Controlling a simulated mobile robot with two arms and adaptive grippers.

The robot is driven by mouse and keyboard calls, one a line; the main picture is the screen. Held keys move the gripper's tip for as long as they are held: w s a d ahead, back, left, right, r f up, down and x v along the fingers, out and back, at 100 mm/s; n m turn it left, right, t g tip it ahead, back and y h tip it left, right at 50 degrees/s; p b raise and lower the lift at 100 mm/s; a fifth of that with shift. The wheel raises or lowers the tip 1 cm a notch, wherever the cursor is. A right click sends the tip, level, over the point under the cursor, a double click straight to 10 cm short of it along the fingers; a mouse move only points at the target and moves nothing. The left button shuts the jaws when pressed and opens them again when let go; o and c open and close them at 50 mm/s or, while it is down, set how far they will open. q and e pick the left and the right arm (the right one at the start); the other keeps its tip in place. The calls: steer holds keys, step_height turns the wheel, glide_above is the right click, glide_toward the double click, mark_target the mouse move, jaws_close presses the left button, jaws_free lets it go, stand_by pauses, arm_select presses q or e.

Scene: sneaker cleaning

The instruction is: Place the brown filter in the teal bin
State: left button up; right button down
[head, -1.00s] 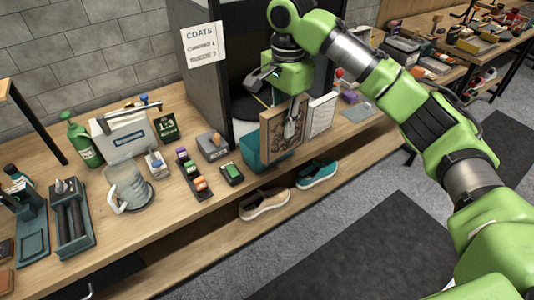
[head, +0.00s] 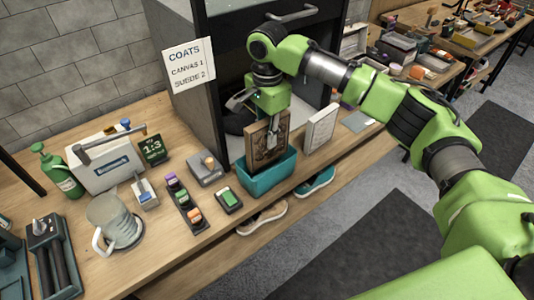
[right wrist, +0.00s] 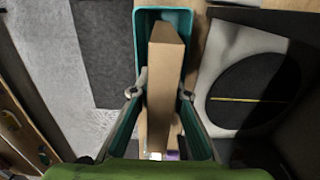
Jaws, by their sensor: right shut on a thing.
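The brown filter (head: 266,143) is a framed panel with a dark patterned face. It stands upright in the teal bin (head: 268,181), its lower part hidden behind the bin's front wall. My right gripper (head: 268,108) is above the bin and shut on the filter's upper part. In the right wrist view the gripper (right wrist: 161,85) has one finger on each side of the filter (right wrist: 163,75), and the teal bin (right wrist: 138,20) shows below it. I cannot tell whether the filter touches the bin floor. My left gripper is not in view.
A white panel (head: 320,127) stands right of the bin. A dark booth (head: 212,60) is behind it. Left are a green block (head: 229,199), a bottle rack (head: 187,207) and a clear pitcher (head: 116,222). Sneakers (head: 262,217) sit on the shelf below.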

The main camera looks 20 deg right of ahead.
mark_target(267, 156)
steer(key=f, duration=0.3)
steer(key=shift+w+f, duration=0.2)
steer(key=shift+f, duration=0.05)
step_height(267, 156, down, 2)
steer(key=shift+s+f+p, duration=0.1)
steer(key=shift+f+p, duration=0.1)
steer(key=shift+p, duration=0.3)
step_height(267, 156, down, 2)
steer(key=shift+f, duration=0.25)
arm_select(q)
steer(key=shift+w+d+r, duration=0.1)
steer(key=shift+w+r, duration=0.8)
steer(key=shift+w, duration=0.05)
arm_select(e)
steer(key=c, duration=1.9)
jaws_free()
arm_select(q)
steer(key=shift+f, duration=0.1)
